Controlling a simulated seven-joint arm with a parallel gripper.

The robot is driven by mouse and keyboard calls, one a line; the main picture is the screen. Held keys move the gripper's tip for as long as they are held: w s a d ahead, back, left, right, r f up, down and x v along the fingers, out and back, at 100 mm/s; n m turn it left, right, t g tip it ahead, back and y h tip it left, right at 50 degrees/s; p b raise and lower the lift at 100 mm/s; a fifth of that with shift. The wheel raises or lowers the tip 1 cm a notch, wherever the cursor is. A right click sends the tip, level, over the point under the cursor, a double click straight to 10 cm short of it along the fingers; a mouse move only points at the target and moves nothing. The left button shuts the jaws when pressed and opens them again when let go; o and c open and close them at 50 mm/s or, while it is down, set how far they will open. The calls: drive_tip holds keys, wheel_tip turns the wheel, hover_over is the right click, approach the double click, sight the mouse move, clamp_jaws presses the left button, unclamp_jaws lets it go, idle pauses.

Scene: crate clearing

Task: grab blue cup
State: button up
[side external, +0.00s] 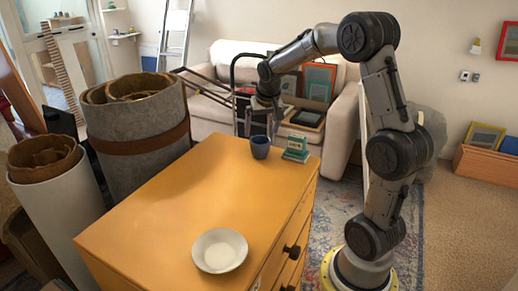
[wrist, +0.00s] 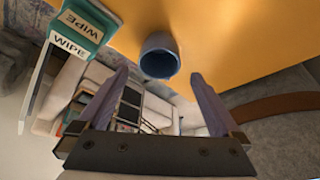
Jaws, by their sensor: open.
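The blue cup (side external: 260,147) stands upright on the orange dresser top (side external: 165,195), near its far edge. In the wrist view the blue cup (wrist: 160,57) shows ahead of the fingertips, roughly centred between them, with its open mouth visible. My gripper (side external: 256,122) is above and near the cup in the side view. In the wrist view my gripper (wrist: 158,76) has its two fingers wide apart with nothing between them. I cannot tell the exact gap between the fingertips and the cup.
A green and white wipe box (side external: 297,146) stands close to the right of the cup; it also shows in the wrist view (wrist: 78,32). A white bowl (side external: 219,250) sits near the front. Large rolls (side external: 137,130) stand left of the dresser. The middle of the top is clear.

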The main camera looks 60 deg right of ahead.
sight(259, 143)
drive_tip(key=x, duration=0.8)
drive_tip(key=shift+w+d, duration=0.1)
drive_tip(key=shift+d, duration=0.1)
drive_tip(key=shift+c, duration=0.2)
drive_tip(key=c, duration=1.3)
drive_tip(key=shift+r, duration=0.1)
